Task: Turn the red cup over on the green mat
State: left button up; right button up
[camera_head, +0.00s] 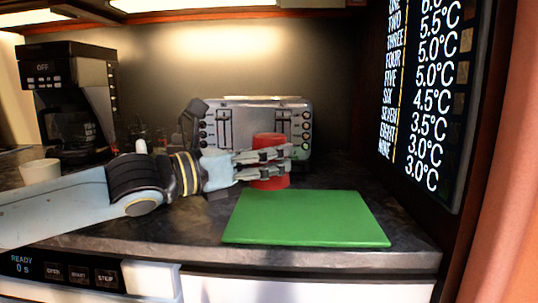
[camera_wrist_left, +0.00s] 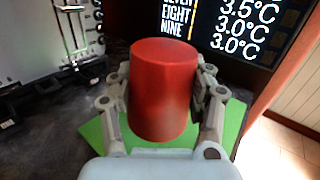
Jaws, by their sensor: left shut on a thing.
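The red cup (camera_head: 269,182) is upright or nearly so, at the back edge of the green mat (camera_head: 305,220) in the head view. My left gripper (camera_head: 290,155) comes from the left and is shut on the cup's side, a finger on each side. In the left wrist view the red cup (camera_wrist_left: 160,95) sits between the fingers of my left gripper (camera_wrist_left: 165,100), and its upper end looks flat and solid red. Parts of the green mat (camera_wrist_left: 233,125) show below it. I cannot tell whether the cup touches the counter. My right gripper is not in view.
A silver toaster (camera_head: 235,110) stands behind the cup. A coffee maker (camera_head: 70,95) and a white cup (camera_head: 40,171) are at the left. A dark display panel (camera_head: 425,100) hangs at the right. The mat is bare, near the counter's front edge.

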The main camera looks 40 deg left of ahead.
aim_at(269, 135)
pick_arm(q)
jog(key=shift+f+b, duration=1.65)
jog(key=shift+f, duration=0.8)
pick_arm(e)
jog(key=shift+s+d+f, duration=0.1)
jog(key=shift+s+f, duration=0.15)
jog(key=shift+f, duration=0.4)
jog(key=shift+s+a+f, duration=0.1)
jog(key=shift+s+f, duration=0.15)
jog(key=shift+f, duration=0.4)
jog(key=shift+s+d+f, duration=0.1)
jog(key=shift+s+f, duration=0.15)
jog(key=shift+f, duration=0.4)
pick_arm(q)
jog(key=o, duration=1.3)
jog(key=shift+o, duration=0.2)
jog(key=shift+r, duration=5.05)
